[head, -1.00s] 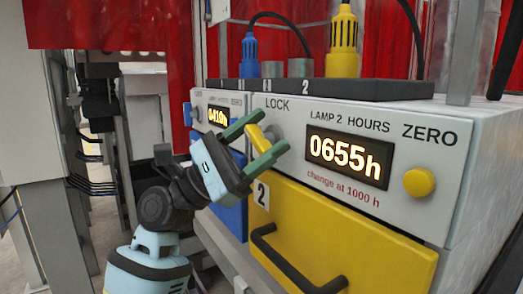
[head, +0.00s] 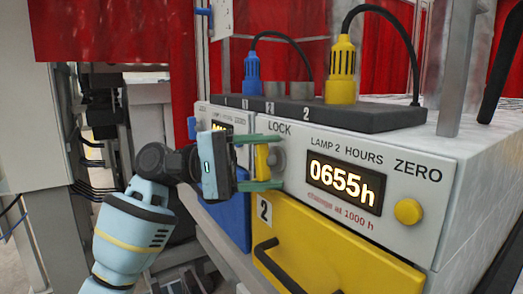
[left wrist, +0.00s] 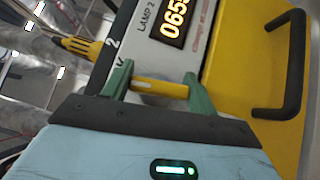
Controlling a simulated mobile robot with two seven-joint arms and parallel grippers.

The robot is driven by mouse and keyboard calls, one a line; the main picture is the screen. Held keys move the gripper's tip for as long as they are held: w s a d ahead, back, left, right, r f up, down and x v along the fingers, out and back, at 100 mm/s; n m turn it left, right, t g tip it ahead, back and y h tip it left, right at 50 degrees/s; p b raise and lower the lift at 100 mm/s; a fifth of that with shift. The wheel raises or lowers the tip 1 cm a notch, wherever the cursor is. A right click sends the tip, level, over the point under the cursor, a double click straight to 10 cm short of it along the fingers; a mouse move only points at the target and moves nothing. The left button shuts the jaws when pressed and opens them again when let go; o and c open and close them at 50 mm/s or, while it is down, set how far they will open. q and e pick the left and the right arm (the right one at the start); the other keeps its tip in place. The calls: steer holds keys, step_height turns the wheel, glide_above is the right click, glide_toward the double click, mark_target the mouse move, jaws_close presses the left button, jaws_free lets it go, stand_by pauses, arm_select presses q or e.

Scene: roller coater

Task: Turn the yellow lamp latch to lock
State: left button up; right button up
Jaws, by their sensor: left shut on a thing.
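The yellow lamp latch (head: 262,160) sits on the grey front panel of the lamp 2 unit, below the word LOCK and left of the hours display. In the head view it stands about upright, beside a round grey boss (head: 278,160). My left gripper (head: 279,161) is shut on the latch, one green finger above it and one below. In the left wrist view the latch (left wrist: 160,87) spans the gap between the fingers of the gripper (left wrist: 159,80). My right gripper is not in view.
The lamp 2 display (head: 345,183) reads 0655h, with a yellow ZERO button (head: 408,211) to its right. Below is a yellow drawer (head: 335,245) with a black handle (head: 275,265). A black strip (head: 370,116) with blue and yellow plugs lies on top. A blue drawer is at left.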

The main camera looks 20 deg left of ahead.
arm_select(q)
steer(key=shift+r+m+y+p, duration=0.15)
steer(key=shift+m+y+p, duration=0.3)
steer(key=shift+m+y, duration=0.05)
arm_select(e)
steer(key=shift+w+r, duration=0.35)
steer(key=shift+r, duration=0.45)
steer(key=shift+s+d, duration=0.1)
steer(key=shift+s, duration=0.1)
arm_select(q)
steer(key=o, duration=0.9)
steer(key=shift+c, duration=0.2)
steer(key=shift+o, duration=0.7)
steer(key=shift+f, duration=0.2)
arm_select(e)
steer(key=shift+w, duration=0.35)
